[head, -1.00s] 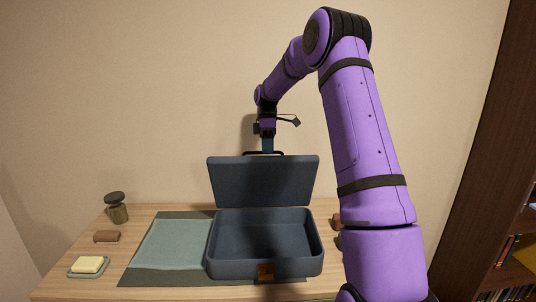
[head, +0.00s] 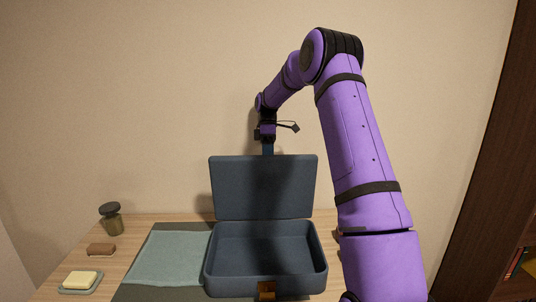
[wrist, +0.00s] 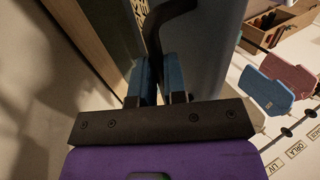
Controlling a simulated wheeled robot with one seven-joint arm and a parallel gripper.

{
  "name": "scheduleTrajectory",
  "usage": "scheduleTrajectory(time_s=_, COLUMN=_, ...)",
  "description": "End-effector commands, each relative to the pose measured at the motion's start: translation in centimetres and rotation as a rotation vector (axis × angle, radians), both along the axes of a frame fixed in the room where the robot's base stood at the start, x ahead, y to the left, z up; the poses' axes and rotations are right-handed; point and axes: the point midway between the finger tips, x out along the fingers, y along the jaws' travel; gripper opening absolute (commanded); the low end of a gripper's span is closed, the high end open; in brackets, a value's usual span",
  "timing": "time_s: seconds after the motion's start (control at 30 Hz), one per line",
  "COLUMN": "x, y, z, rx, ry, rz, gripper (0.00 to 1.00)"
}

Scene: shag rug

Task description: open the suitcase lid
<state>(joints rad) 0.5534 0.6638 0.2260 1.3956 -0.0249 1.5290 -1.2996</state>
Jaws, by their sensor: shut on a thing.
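The suitcase is dark blue-grey, and its base (head: 265,287) sits on the table with the empty inside showing. Its lid (head: 240,185) stands raised at the back edge, about upright, inner side facing me. A copper-coloured latch (head: 266,290) is on the base's front. My gripper (head: 268,150) is at the middle of the lid's top edge, its tips hidden behind it. In the wrist view, the blue fingers of my gripper (wrist: 160,80) are closed around the dark curved handle (wrist: 154,40), beside the lid's grey-blue face (wrist: 212,40).
On the table's left are a dark-lidded jar (head: 111,220), a brown block (head: 101,249) and a soap dish (head: 68,290) with yellow soap. A green cloth (head: 165,258) lies left of the suitcase. The wall is close behind. A wooden shelf (head: 500,180) stands at right.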

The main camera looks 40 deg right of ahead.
Motion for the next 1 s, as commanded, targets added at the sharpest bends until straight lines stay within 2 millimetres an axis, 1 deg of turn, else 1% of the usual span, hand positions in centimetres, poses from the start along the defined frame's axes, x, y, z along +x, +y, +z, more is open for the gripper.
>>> scheduleTrajectory(time_s=0.03, x=-0.2, y=0.0, z=-0.6, rx=0.004, ry=0.011, rz=0.000, gripper=0.00)
scheduleTrajectory(time_s=0.07, x=-0.2, y=0.0, z=-0.6, rx=0.004, ry=0.011, rz=0.000, gripper=0.19)
scheduleTrajectory(time_s=0.1, x=-0.2, y=0.0, z=-0.6, rx=0.003, ry=0.010, rz=0.000, gripper=0.28)
scheduleTrajectory(time_s=0.13, x=-0.2, y=0.0, z=-0.5, rx=0.003, ry=0.009, rz=0.000, gripper=0.35)
scheduleTrajectory(time_s=0.17, x=-0.1, y=0.0, z=-0.5, rx=0.003, ry=0.009, rz=0.000, gripper=0.38)
scheduleTrajectory(time_s=0.43, x=0.0, y=0.0, z=-0.1, rx=0.002, ry=0.004, rz=0.000, gripper=0.38)
scheduleTrajectory(time_s=0.53, x=0.2, y=-0.2, z=0.4, rx=0.001, ry=0.002, rz=0.000, gripper=0.38)
scheduleTrajectory(time_s=0.83, x=1.9, y=-1.3, z=4.5, rx=0.001, ry=0.002, rz=0.000, gripper=0.38)
scheduleTrajectory(time_s=1.0, x=2.5, y=-1.8, z=5.9, rx=0.002, ry=0.005, rz=0.000, gripper=0.38)
